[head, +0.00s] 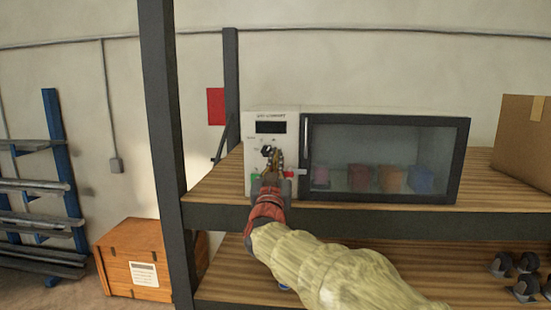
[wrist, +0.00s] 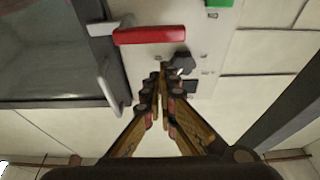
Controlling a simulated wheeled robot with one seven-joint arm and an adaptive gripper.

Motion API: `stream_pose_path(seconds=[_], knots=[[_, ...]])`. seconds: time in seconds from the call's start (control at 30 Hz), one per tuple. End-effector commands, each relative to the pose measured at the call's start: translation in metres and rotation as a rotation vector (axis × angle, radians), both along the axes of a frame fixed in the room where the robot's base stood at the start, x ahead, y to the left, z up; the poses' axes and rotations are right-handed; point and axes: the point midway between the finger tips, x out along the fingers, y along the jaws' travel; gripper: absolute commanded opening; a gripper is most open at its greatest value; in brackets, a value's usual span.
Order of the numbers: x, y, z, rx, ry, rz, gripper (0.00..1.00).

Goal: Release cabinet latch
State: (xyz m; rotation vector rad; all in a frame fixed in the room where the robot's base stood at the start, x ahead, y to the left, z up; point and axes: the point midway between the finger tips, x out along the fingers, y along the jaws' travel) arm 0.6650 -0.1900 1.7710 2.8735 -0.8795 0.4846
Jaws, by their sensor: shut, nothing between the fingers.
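The cabinet is a white-and-dark box with a glass door (head: 385,160) on the right and a white control panel (head: 252,150) on the left. In the wrist view, a red latch lever (wrist: 158,35) lies across the panel's edge towards the door frame, with a pale end piece (wrist: 108,27). In the head view, my gripper hides most of the lever, and a pale piece (head: 299,172) shows beside it. My gripper (head: 274,157) is in front of the panel, shut and empty. In the wrist view, its fingertips (wrist: 160,76) are near a dark knob (wrist: 180,63), apart from the lever; contact with the knob is unclear.
A door handle (head: 306,134) stands at the door's left edge. A display (head: 270,127) and a green button (wrist: 219,3) are on the panel. Several coloured blocks show behind the glass. A dark shelf post (head: 164,120) stands left; a cardboard box (head: 521,135) is right.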

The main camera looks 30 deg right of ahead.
Motion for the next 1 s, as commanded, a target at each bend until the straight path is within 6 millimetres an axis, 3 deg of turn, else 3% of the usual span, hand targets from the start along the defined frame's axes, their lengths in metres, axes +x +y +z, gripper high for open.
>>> stream_pose_path(seconds=[0.27,1.0], knots=[[-0.001,0.001,-0.024,0.0,0.0,0.001,0.0],[0.0,0.002,-0.028,-0.049,0.032,0.0,0.0]])
